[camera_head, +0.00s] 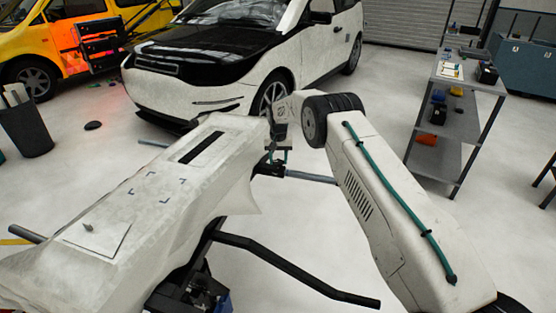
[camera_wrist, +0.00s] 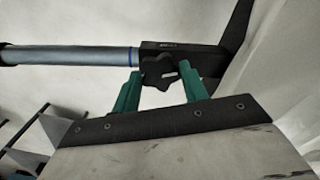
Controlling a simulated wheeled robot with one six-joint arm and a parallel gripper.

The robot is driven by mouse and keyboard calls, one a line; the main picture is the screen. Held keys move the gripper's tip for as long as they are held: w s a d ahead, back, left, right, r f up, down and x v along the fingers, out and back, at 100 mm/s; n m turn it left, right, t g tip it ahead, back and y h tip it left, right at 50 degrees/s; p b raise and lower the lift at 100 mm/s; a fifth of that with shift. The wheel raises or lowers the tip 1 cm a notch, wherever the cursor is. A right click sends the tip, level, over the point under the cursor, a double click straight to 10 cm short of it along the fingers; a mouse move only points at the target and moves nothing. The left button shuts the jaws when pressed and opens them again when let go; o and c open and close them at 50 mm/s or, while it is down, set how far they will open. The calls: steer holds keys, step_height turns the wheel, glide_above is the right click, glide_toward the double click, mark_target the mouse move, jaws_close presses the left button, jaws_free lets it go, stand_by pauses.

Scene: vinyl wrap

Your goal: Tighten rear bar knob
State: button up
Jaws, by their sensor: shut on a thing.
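The black lobed knob (camera_wrist: 161,72) sits at the side of a black clamp block (camera_wrist: 195,58) in the wrist view. A grey bar (camera_wrist: 75,56) with a blue ring runs into this block from the left. My gripper (camera_wrist: 160,80) has its two green fingers on either side of the knob and is shut on it. In the head view my gripper (camera_head: 277,160) reaches down at the far end of the white panel, beside the bar (camera_head: 310,177). The knob is too small and covered to make out there.
The white wrapped panel (camera_head: 140,205) rests on a dark stand (camera_head: 195,275) close to my arm's left. A bent black bar (camera_head: 300,275) sticks out in front. A white car (camera_head: 215,75) stands behind, and a shelf cart (camera_head: 455,120) at right. Floor between is clear.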

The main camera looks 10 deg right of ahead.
mark_target(278, 161)
steer(key=m, duration=1.2)
steer(key=shift+m, duration=0.4)
steer(key=m, duration=1.1)
steer(key=shift+m, duration=0.4)
steer(key=o, duration=1)
step_height(278, 161, up, 8)
steer(key=shift+f, duration=0.1)
